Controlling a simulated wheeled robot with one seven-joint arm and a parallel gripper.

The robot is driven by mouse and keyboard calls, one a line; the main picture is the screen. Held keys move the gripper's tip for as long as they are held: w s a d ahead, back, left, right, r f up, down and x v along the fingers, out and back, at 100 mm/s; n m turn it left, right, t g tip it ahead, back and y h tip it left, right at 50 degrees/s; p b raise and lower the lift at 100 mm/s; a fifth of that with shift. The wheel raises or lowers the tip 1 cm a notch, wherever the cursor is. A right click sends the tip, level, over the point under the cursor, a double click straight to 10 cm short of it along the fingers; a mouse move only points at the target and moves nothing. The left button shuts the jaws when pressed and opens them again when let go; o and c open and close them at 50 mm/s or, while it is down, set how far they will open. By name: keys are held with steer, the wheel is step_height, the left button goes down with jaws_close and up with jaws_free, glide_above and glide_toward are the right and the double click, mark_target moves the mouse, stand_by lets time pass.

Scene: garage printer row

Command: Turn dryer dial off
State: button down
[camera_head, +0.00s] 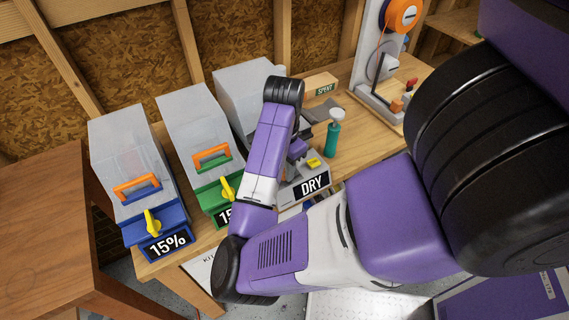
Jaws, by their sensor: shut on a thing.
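Three dryers with clear covers stand in a row on the wooden bench. The left one has a blue base (150,232), a yellow dial (152,222) and a "15%" label. The middle one has a green base (213,200), a yellow dial (227,188) and a partly hidden label. The right one has a grey base (290,190) and a "DRY" label (313,185); my arm hides much of it. My gripper (303,157) is at the front of the right dryer, shut on its yellow dial (314,162). The fingertips are small and partly hidden, so the dial's angle is unclear.
A green bottle (331,138) stands close to the right of my gripper. A box marked "SPENT" (321,82) is behind it. A printer with an orange spool (403,15) stands at the back right. A brown wooden cabinet (50,220) is at the left.

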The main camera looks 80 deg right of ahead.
steer(key=n+p, duration=0.2)
steer(key=n, duration=0.1)
steer(key=shift+r+n, duration=0.1)
steer(key=shift+n, duration=0.3)
steer(key=n, duration=0.2)
steer(key=shift+n, duration=0.4)
steer(key=n, duration=0.3)
steer(key=shift+n+p, duration=0.3)
steer(key=n, duration=0.3)
steer(key=shift+n, duration=0.3)
steer(key=n, duration=1.3)
steer(key=c, duration=1.1)
jaws_free()
